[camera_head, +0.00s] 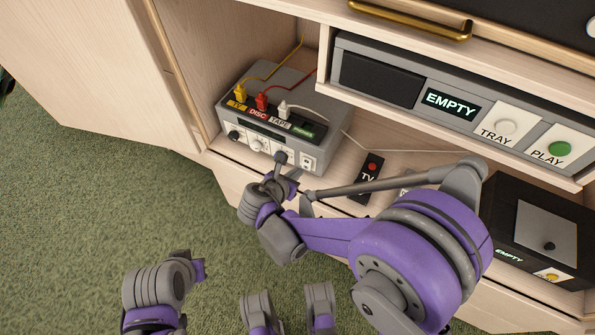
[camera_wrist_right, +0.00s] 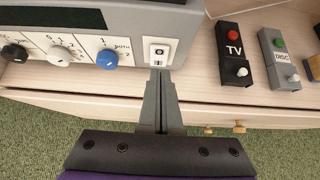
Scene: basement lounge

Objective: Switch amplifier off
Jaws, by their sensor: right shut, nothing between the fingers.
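The amplifier (camera_head: 280,90) is a grey box in the left bay of the cabinet, with yellow, red and white plugs on top. A small green lit label (camera_head: 303,131) shows on it. Its front has several knobs, including a blue knob (camera_wrist_right: 107,59), and at the right end a white switch plate (camera_wrist_right: 159,52), also visible in the head view (camera_head: 308,161). My right gripper (camera_wrist_right: 160,76) is shut and empty, its tips just below the switch plate; contact cannot be told. It shows in the head view (camera_head: 281,170). A purple-grey part of mine shows at lower left; its jaws are unclear.
A black TV remote (camera_head: 370,178) and a grey DISC remote (camera_wrist_right: 279,58) lie on the shelf right of the amplifier. A player unit (camera_head: 440,75) reading EMPTY sits above. A black box (camera_head: 545,215) stands at right. Green carpet lies open in front.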

